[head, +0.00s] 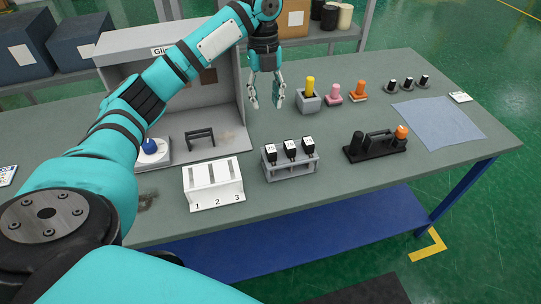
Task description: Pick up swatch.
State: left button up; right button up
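No thing is clearly marked as the swatch. A flat blue-grey cloth-like sheet (438,122) lies at the right end of the table. A small white card (461,97) with print too small to read lies just beyond its far right corner. My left gripper (266,101) hangs fingers down over the back middle of the table, well to the left of both. Its two fingers are apart with nothing between them. My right gripper is out of view.
The green-grey table (335,205) holds a grey booth (118,52), a numbered white stand (213,185), a rack (291,168) with black items, and a black holder (376,149). Yellow (310,88), pink (334,93) and orange (360,90) pieces stand right of the gripper.

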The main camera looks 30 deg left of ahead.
pick_arm(q)
jog(key=p, duration=0.2)
send_near(271, 149)
notch_tip(271, 149, down, 5)
jog(key=shift+a+f, duration=0.1)
jog(key=shift+a, duration=0.05)
jog(key=shift+s+f+p, duration=0.1)
jog(key=shift+f+p, duration=0.15)
jog(key=shift+p, duration=0.2)
jog(key=f, duration=0.1)
jog(key=d+f+p, duration=0.1)
jog(key=f, duration=0.1)
jog(key=shift+s+f+p, duration=0.2)
jog(key=shift+f+p, duration=0.1)
jog(key=shift+f, duration=0.5)
grip_shut()
